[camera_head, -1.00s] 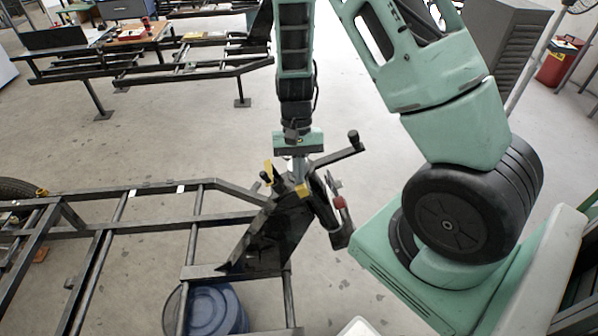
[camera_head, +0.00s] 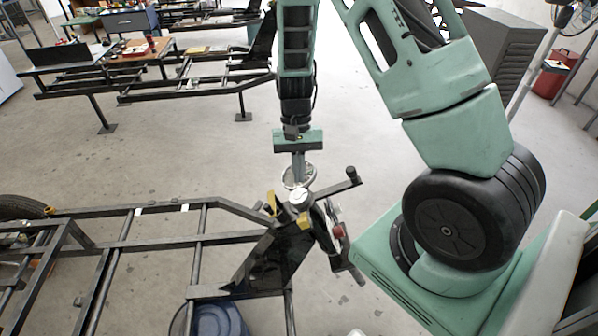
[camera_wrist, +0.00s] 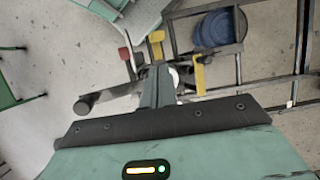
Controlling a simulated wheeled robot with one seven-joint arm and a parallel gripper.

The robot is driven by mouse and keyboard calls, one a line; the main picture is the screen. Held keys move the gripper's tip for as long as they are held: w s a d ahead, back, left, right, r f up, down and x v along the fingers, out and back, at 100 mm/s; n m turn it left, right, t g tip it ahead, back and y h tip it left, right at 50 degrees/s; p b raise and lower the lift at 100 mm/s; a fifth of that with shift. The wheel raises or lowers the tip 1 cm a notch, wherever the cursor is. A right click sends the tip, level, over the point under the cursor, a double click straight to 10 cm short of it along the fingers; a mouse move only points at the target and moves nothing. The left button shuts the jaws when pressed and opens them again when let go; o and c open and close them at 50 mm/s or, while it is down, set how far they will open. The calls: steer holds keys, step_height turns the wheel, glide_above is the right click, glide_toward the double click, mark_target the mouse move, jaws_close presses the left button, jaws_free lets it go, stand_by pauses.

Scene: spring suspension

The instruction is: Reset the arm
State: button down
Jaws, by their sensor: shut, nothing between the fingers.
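My gripper (camera_head: 298,172) hangs in the middle of the head view, fingers pointing down and shut with nothing between them. Just at and below its fingertips is a round pale metal part (camera_head: 299,194) at the top of the stand; whether the fingers touch it I cannot tell. Yellow clamp pieces (camera_head: 304,219) sit beside that part on a dark angled bracket (camera_head: 262,262). In the wrist view the shut fingers (camera_wrist: 158,72) point at the yellow pieces (camera_wrist: 200,78), and they partly hide the pale part (camera_wrist: 174,78) behind them.
A dark metal frame (camera_head: 150,211) spreads across the lower left. A black-knobbed handle (camera_head: 352,173) and a red-knobbed part (camera_head: 338,232) stick out right of the bracket. A blue bin (camera_head: 222,318) stands below. A grey cabinet (camera_head: 503,62) is at back right.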

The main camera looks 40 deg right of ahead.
stand_by(0.4)
steer(key=s+a+r+n+t+b, duration=0.1)
steer(key=s+a+r+n, duration=0.15)
steer(key=a, duration=0.45)
steer(key=s+a+r+n+b, duration=0.2)
steer(key=a+r+n, duration=0.2)
steer(key=a, duration=0.3)
steer(key=s+a+r+n+t+h+b, duration=0.1)
steer(key=s+a+r+n, duration=0.1)
steer(key=s+a+n, duration=0.2)
steer(key=s+a+r+n+t+b, duration=0.1)
steer(key=s+a+r+n, duration=0.2)
steer(key=s, duration=0.5)
steer(key=shift+s+a+n+t+h, duration=0.3)
steer(key=shift+s+a+n+h, duration=0.1)
steer(key=shift+a+n, duration=0.2)
